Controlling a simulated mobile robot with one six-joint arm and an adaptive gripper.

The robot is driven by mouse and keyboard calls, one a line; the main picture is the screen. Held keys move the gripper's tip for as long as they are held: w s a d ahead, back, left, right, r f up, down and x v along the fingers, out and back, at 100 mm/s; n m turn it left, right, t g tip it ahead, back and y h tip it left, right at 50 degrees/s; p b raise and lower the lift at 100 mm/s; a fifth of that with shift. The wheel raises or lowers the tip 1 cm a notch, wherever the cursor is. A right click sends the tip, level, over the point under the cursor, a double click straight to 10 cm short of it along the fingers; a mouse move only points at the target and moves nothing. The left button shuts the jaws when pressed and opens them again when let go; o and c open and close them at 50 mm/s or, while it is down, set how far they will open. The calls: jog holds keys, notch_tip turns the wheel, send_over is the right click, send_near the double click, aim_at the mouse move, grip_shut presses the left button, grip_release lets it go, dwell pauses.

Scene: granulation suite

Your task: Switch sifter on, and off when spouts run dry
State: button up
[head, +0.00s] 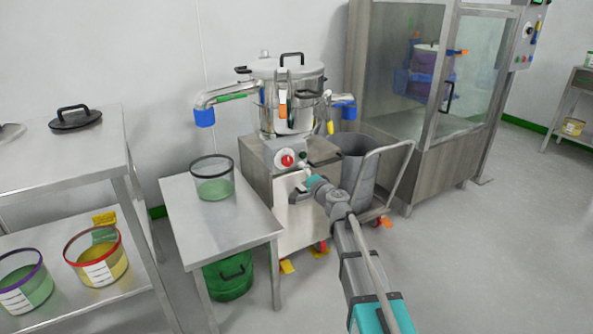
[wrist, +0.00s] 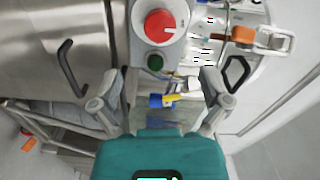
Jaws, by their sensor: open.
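The sifter (head: 290,95) is a steel drum with a clamped lid on a steel cabinet. Its left spout (head: 228,93) ends in a blue sleeve (head: 204,118) over a clear black-rimmed tub (head: 212,180) with pale green at the bottom. Its right spout's blue sleeve (head: 345,101) is above a grey bin (head: 358,160). No flow shows at either spout. The red rotary switch (head: 287,160) is on the cabinet front, and in the wrist view (wrist: 160,25) a dark green button (wrist: 155,62) is next to it. My gripper (wrist: 160,88) is open and empty, close to the panel, apart from the switch.
The tub stands on a small steel table (head: 190,225), left of the sifter. A steel bench (head: 60,165) with a lid and tubs is farther left. A glass-fronted cabinet (head: 400,60) stands at the back right. The floor at right is clear.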

jog(key=shift+s+d, duration=0.4)
jog(key=shift+s, duration=0.2)
jog(key=s+d+f+n+g+h+p, duration=0.1)
jog(key=s+d+f+n+g+p, duration=0.15)
jog(key=s+f+n+g, duration=0.4)
jog(key=s+d+f+n+g+h+p, duration=0.1)
jog(key=s+d+f+n+g, duration=0.15)
jog(key=s, duration=0.65)
jog(key=s+d+f+g+h+p, duration=0.35)
jog(key=s+d+g+h, duration=0.35)
jog(key=s+d, duration=0.9)
notch_tip(320, 180, up, 37)
jog(key=t+h+p, duration=0.1)
jog(key=p, duration=3.5)
jog(key=shift+a, duration=0.25)
